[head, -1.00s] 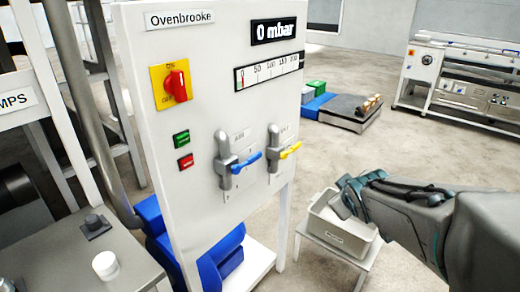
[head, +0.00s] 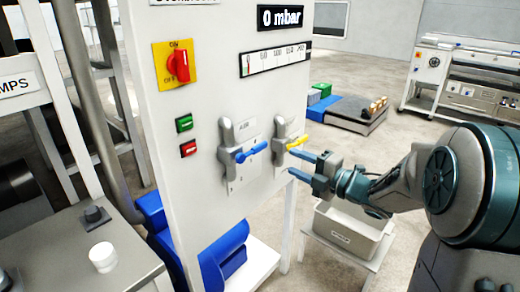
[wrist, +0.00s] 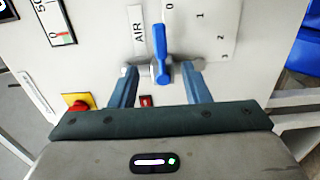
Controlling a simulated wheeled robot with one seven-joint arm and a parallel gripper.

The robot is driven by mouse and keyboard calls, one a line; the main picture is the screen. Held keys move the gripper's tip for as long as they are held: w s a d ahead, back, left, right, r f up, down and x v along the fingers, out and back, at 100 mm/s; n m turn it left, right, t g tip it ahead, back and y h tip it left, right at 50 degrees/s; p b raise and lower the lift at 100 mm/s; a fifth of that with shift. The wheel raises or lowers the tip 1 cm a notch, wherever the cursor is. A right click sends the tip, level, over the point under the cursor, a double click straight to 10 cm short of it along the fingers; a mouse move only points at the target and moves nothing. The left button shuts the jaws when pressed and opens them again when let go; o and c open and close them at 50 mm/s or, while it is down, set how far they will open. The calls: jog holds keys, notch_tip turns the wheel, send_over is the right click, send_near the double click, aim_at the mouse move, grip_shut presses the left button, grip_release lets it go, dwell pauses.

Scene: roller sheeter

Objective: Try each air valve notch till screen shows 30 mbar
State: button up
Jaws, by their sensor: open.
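The air valve has a blue lever (head: 251,152) on a grey body, with a plate marked AIR, on the white panel. In the wrist view the blue lever (wrist: 160,55) lies between my two fingers, near the notch marks 0, 1, 2 and 3 on the plate (wrist: 207,30). The lever points toward the 0 side. My gripper (head: 308,167) is open, in front of the panel and to the right of the blue lever in the head view; contact cannot be told. The screen (head: 286,17) reads 0 mbar. A gauge strip (head: 275,58) sits below it.
A yellow-levered valve (head: 298,142) is just right of the air valve, close to my fingers. A red rotary switch (head: 177,64) and green (head: 184,123) and red (head: 188,148) buttons are left. A grey bin (head: 349,231) stands below my arm.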

aim_at(262, 149)
jog(key=p+x, duration=0.1)
jog(key=x, duration=1.2)
grip_shut()
